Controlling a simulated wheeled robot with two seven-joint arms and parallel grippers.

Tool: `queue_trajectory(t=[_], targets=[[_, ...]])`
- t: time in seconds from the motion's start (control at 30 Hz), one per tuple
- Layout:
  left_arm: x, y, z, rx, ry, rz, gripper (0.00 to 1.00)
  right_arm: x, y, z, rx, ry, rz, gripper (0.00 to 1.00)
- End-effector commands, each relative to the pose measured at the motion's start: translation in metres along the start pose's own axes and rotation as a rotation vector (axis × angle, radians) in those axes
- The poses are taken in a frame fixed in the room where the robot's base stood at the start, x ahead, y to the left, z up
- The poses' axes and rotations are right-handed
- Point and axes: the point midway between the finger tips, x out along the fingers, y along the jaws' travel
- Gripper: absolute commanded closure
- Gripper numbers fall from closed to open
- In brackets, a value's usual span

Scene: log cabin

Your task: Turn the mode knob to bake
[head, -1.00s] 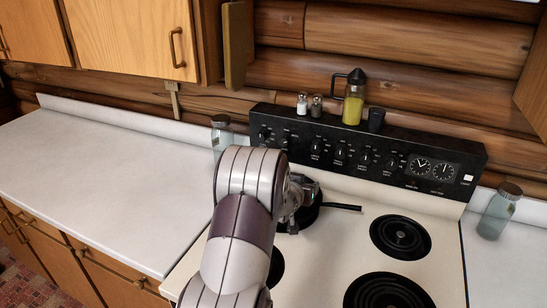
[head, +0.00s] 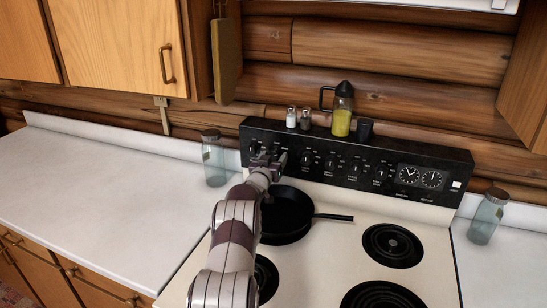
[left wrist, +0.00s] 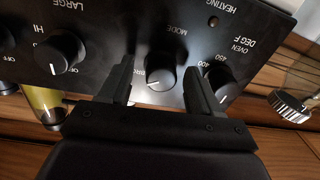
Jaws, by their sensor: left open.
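The mode knob (left wrist: 161,78) is a small black round knob with a white pointer line, under the printed word MODE on the stove's black control panel (head: 440,160). In the left wrist view, which shows the panel upside down, it stands between the two fingers of my left gripper (left wrist: 156,72). The fingers are open, one on each side, with a gap showing around the knob. A small label beside it is partly hidden by a finger. In the head view my left gripper (head: 266,158) is at the panel's left end and covers the knob. My right gripper is not in view.
The oven temperature knob (left wrist: 225,80) is close beside one finger; a burner knob (left wrist: 62,52) is on the other side. A glass jar (head: 214,160) stands left. Shakers and an oil bottle (head: 342,118) stand on the panel.

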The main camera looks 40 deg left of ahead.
Motion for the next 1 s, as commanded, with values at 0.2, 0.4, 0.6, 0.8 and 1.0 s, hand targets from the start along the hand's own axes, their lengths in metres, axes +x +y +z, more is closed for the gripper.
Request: queue_trajectory(t=[0.2, 0.4, 0.6, 0.8, 1.0], targets=[[0.0005, 0.0001, -0.0004, 0.000, 0.001, 0.000, 0.37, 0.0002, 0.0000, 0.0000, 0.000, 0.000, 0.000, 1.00], [0.0003, 0.0000, -0.0004, 0.001, 0.001, 0.000, 0.93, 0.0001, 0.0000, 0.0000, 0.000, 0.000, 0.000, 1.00], [0.0003, 0.0001, -0.0005, -0.007, 0.000, 0.000, 0.93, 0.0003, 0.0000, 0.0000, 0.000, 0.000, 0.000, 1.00], [0.0002, 0.0003, -0.0005, -0.068, -0.002, 0.000, 0.93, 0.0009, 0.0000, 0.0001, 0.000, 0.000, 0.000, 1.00], [0.0002, 0.0008, -0.0011, -0.206, -0.009, -0.001, 0.93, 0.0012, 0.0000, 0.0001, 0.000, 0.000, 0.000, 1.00]])
